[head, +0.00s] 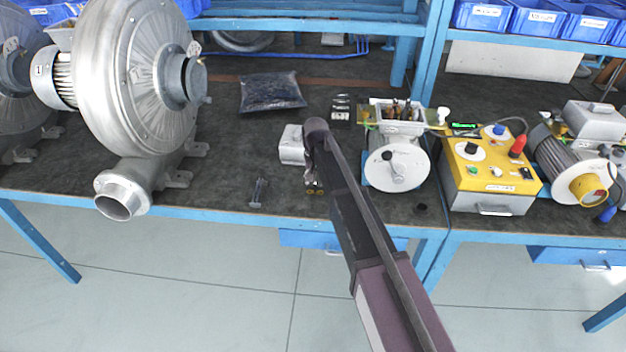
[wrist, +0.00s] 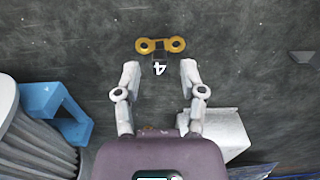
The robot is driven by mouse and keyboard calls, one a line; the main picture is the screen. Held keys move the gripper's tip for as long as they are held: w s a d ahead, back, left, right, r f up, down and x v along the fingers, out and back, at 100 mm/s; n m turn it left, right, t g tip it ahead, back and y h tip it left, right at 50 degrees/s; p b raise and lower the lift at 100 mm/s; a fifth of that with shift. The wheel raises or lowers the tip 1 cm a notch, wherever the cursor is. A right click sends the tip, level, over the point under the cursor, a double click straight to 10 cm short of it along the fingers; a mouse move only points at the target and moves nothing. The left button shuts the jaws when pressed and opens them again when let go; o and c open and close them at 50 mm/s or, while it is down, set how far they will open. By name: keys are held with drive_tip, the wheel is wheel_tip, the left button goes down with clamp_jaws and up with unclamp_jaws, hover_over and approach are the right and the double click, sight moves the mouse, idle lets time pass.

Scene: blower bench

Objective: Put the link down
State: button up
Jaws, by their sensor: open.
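A pale metal block (head: 292,146) stands close behind my gripper; a small grey metal part (head: 257,192) lies to the left. A large blower (head: 135,85) fills the left. A round-faced machine (head: 397,165) and a yellow control box (head: 490,178) stand to the right.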

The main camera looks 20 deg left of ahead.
sight(316, 183)
wheel_tip(316, 183, up, 11)
drive_tip(key=p, duration=1)
drive_tip(key=shift+p, duration=0.3)
drive_tip(key=shift+r, duration=0.1)
idle(0.4)
drive_tip(key=shift+d, duration=0.1)
drive_tip(key=s+d+m, duration=0.1)
drive_tip(key=s+d, duration=0.1)
drive_tip(key=d, duration=0.9)
drive_tip(key=s+d, duration=0.2)
drive_tip(key=d, duration=0.9)
drive_tip(key=s+d, duration=0.6)
drive_tip(key=d, duration=0.4)
drive_tip(key=s+d+m, duration=0.1)
drive_tip(key=s+d, duration=0.5)
drive_tip(key=d, duration=0.4)
drive_tip(key=shift+s+d+m, duration=0.3)
drive_tip(key=shift+s, duration=0.1)
drive_tip(key=shift+o, duration=0.3)
